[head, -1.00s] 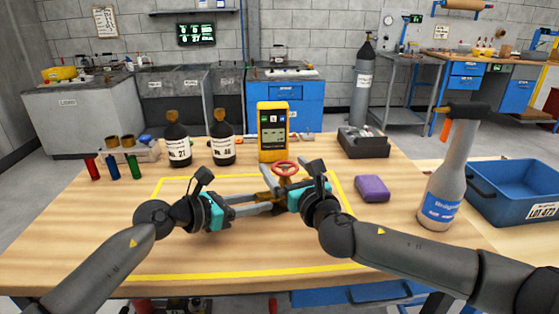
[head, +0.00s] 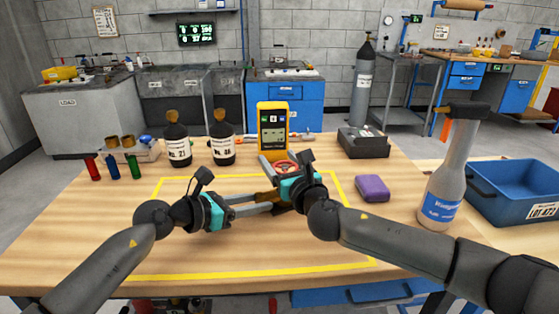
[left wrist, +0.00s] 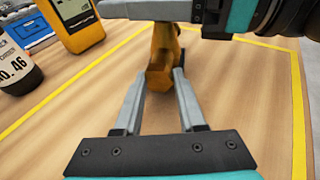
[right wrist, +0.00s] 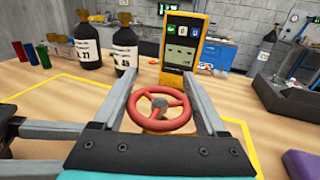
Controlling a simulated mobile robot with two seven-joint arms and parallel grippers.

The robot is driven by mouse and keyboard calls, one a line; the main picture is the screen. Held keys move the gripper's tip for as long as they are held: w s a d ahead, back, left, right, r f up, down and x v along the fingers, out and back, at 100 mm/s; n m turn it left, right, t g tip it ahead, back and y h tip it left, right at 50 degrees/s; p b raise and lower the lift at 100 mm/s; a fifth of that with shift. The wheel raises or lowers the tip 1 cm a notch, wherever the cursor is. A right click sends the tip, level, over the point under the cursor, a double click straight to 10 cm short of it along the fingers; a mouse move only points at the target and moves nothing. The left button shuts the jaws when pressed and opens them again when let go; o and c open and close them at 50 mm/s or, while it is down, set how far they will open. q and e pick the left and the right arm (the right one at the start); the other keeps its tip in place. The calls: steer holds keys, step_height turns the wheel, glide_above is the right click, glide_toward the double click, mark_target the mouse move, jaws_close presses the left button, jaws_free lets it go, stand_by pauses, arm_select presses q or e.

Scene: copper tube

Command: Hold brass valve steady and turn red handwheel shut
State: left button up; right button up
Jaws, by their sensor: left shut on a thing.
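The brass valve (head: 267,196) is on the wooden table inside the yellow outline, partly hidden by my grippers. My left gripper (head: 258,204) is shut on its body from the left; the left wrist view shows the brass body (left wrist: 161,58) between the fingertips. The red handwheel (head: 287,166) tops the valve, partly covered by my right gripper. In the right wrist view the wheel (right wrist: 158,110) shows whole, between the spread fingers of my right gripper (right wrist: 160,76). That gripper is open, one finger on each side of the wheel; contact cannot be told.
A yellow meter (head: 272,130) stands just behind the valve, with two dark bottles (head: 223,145) to its left. A purple block (head: 372,188), a spray bottle (head: 445,180) and a blue bin (head: 515,190) lie to the right. The table front is clear.

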steer(key=c, duration=0.8)
steer(key=shift+m+h, duration=0.3)
steer(key=shift+h, duration=0.2)
steer(key=shift+d+m+h, duration=0.15)
steer(key=shift+m+h, duration=0.25)
steer(key=shift+h, duration=0.2)
steer(key=o, duration=1.3)
steer(key=shift+s+d, duration=0.4)
steer(key=shift+s, duration=1.55)
steer(key=shift+s+d, duration=0.35)
steer(key=shift+s, duration=1.6)
steer(key=shift+s+d, duration=0.4)
steer(key=shift+s, duration=1.55)
